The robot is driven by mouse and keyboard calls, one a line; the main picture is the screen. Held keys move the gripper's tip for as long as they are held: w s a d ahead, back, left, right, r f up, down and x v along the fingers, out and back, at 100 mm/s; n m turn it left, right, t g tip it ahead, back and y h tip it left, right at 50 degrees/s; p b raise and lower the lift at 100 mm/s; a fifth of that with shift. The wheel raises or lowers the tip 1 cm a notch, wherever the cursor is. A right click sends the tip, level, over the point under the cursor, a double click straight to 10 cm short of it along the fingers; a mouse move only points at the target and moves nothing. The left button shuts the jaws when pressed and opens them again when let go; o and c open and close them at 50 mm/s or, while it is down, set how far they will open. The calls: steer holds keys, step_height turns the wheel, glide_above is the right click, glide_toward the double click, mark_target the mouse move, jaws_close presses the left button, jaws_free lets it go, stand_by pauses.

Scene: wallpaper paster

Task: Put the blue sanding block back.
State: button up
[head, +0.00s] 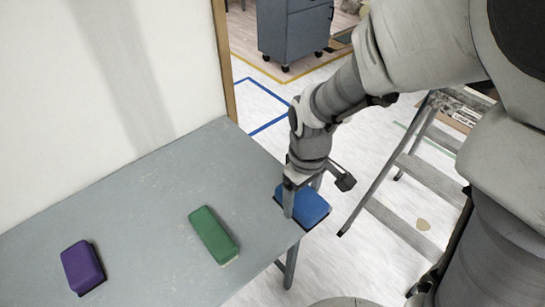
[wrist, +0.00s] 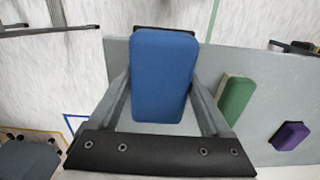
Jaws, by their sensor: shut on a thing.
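The blue sanding block (head: 311,207) is at the right end of the grey table in the head view, by the corner. My gripper (head: 302,204) points down at it, with a finger on its near side. In the wrist view the blue block (wrist: 163,75) lies between the two fingers of my gripper (wrist: 166,100), which are shut on it. A dark base shows along the block's edge. I cannot tell whether the block touches the tabletop or hangs just above it.
The grey table (head: 140,215) also holds a green block (head: 214,235) in the middle and a purple block (head: 82,267) at the left. A white wall panel (head: 110,80) stands behind it. A stepladder (head: 415,170) and a grey cabinet (head: 293,30) stand on the floor beyond.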

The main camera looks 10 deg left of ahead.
steer(key=b, duration=0.2)
glide_above(264, 203)
step_height(264, 203, down, 7)
steer(key=shift+f, duration=1.75)
steer(key=shift+f, duration=0.1)
steer(key=shift+f+b, duration=0.15)
steer(key=shift+b, duration=0.2)
steer(key=o, duration=1.2)
step_height(264, 203, up, 18)
steer(key=p, duration=0.3)
steer(key=shift+a+f+p, duration=0.1)
steer(key=shift+f+p, duration=0.15)
steer(key=shift+p, duration=0.15)
steer(key=shift+w, duration=0.1)
